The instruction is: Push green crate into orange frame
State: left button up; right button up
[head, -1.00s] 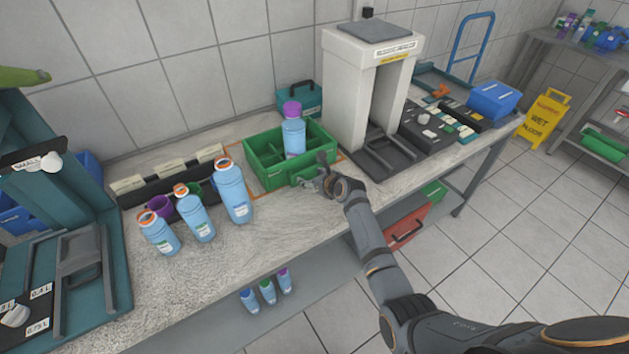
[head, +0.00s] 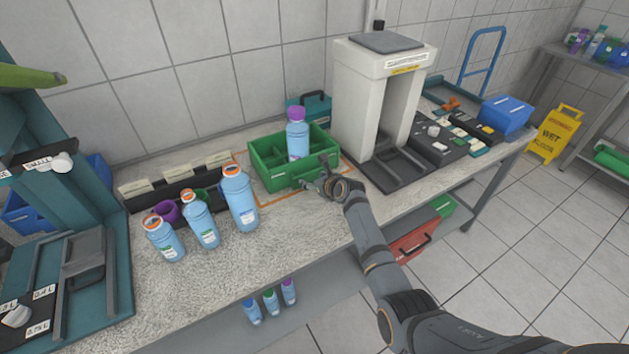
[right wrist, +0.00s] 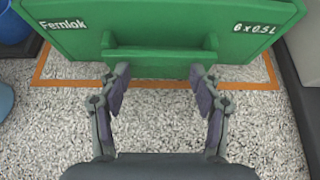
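The green crate (head: 275,183) stands on the counter with one purple-capped blue bottle (head: 298,138) upright in it. The orange frame (head: 285,199) is a flat outline on the counter. In the right wrist view the frame's front line (right wrist: 65,84) lies nearer to me than the crate's front wall (right wrist: 160,20). My right gripper (right wrist: 160,73) is open at the crate's front handle (right wrist: 160,56), fingertips close below it; contact is unclear. It also shows in the head view (head: 324,184). My left gripper is not in view.
Several orange-ringed blue bottles (head: 240,200) stand left of the crate. A white arch-shaped machine (head: 357,100) stands close on its right. A teal case (head: 300,107) is behind. The counter's front edge lies below; bare counter (head: 290,240) is free in front.

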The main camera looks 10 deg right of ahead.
aim_at(310, 173)
jog(key=shift+w+a+b, duration=0.25)
jog(key=shift+w+b, duration=0.2)
jog(key=shift+w, duration=0.2)
jog(key=shift+w+a+b, duration=0.2)
jog(key=shift+w+b, duration=0.2)
jog(key=shift+w, duration=0.2)
jog(key=shift+w+a+b, duration=0.25)
jog(key=shift+w+b, duration=0.2)
jog(key=shift+w, duration=0.2)
jog(key=p+v, duration=0.8)
jog(key=p, duration=0.4)
jog(key=shift+w, duration=0.1)
jog(key=shift+f, duration=0.1)
jog(key=shift+f, duration=0.1)
